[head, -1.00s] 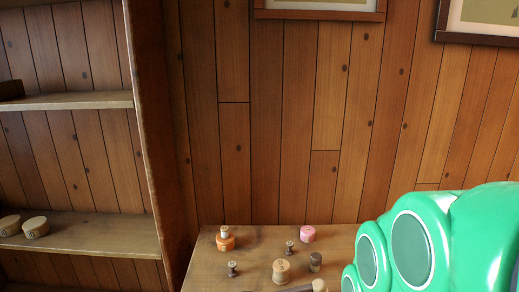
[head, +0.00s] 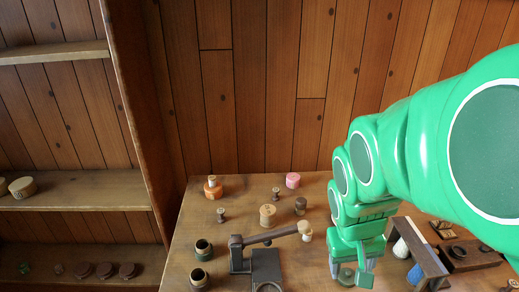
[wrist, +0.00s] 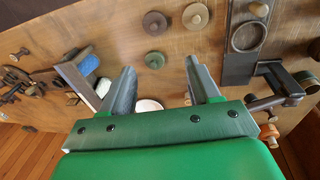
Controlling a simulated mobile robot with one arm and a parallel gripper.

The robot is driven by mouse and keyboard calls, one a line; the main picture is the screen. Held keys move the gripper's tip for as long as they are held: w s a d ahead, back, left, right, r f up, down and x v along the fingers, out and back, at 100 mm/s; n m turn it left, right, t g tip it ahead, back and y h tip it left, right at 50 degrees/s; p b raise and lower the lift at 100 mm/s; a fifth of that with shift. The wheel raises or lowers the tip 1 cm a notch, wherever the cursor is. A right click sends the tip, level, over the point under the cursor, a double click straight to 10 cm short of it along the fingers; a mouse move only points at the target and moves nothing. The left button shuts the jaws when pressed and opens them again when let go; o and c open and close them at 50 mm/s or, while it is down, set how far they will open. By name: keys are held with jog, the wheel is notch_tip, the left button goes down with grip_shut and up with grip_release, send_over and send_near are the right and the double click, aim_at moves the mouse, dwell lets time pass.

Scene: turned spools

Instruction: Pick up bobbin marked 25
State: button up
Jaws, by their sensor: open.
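No number 25 is legible, so I cannot tell which bobbin bears it. On the table in the head view stand a tan spool (head: 267,216), a brown spool (head: 300,206), small dark spools (head: 221,215) (head: 276,194), and a pale bobbin (head: 212,182) on an orange piece. My gripper (head: 352,268) is open above the table's front right part. A dark green round piece (head: 346,276) shows between its fingers. In the wrist view my open jaws (wrist: 160,70) point at the tabletop, near a green disc (wrist: 155,60), a brown disc (wrist: 155,23) and a wooden knob (wrist: 195,16).
A dark stand with a lever (head: 265,262) is left of my gripper. A dark wooden rack (head: 422,255) with white and blue rolls is to its right. A pink piece (head: 292,180) stands at the back. A shelf (head: 85,190) at left holds round wooden pieces.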

jog(key=w+d+f+n+t, duration=0.1)
jog(key=w+d+f+t, duration=0.15)
jog(key=w, duration=1.05)
jog(key=w+d+f+n+t, duration=0.15)
jog(key=w+d+t, duration=0.25)
jog(key=w, duration=0.9)
jog(key=n+t+y, duration=0.3)
jog(key=n+y, duration=0.1)
jog(key=y, duration=0.3)
send_near(277, 190)
jog(key=shift+w+d+f, duration=0.2)
jog(key=shift+w+d, duration=0.1)
jog(key=shift+d, duration=0.2)
jog(key=shift+w+d+f, duration=0.15)
jog(key=shift+w+d, duration=0.1)
jog(key=shift+d, duration=0.25)
jog(key=shift+a+f+n+y, duration=0.3)
jog(key=shift+a+n+y, duration=0.05)
jog(key=shift+a+y, duration=0.35)
jog(key=shift+x, duration=1.35)
jog(key=x, duration=0.4)
jog(key=shift+s+a, duration=0.1)
jog(key=shift+a, duration=0.15)
jog(key=shift+w+a+f, duration=0.15)
jog(key=shift+w+a, duration=0.05)
jog(key=shift+w, duration=0.25)
jog(key=c, duration=1.1)
